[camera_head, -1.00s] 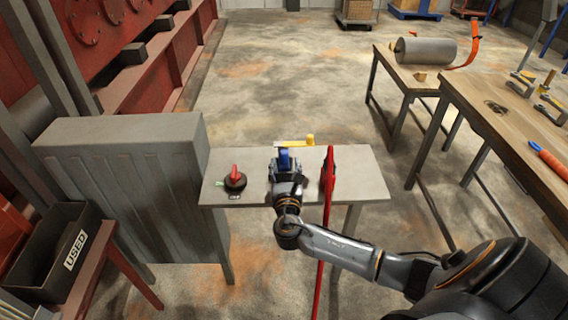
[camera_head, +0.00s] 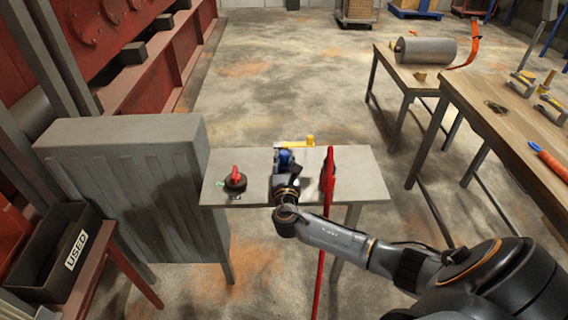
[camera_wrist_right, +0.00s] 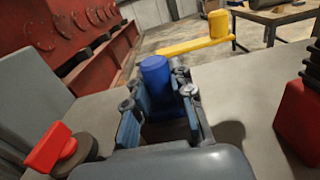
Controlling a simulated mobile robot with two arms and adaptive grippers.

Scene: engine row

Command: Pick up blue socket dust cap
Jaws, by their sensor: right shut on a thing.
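The blue socket dust cap (camera_head: 284,158) is at the grey table's far middle. In the right wrist view it is a smooth blue cylinder (camera_wrist_right: 155,75) rising between the fingers; its lower part is hidden. My right gripper (camera_head: 285,166) is over the table, shut on the cap. Its two fingers (camera_wrist_right: 160,100) flank the cap in the wrist view. I cannot tell whether the cap touches anything below it. My left gripper is in neither view.
A red-handled round switch (camera_head: 235,179) sits left on the grey table (camera_head: 355,182). A tall red part (camera_head: 328,175) stands right of my gripper. A yellow lever (camera_head: 309,141) lies behind. A grey cabinet (camera_head: 120,190) and a USED bin (camera_head: 55,255) are at left.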

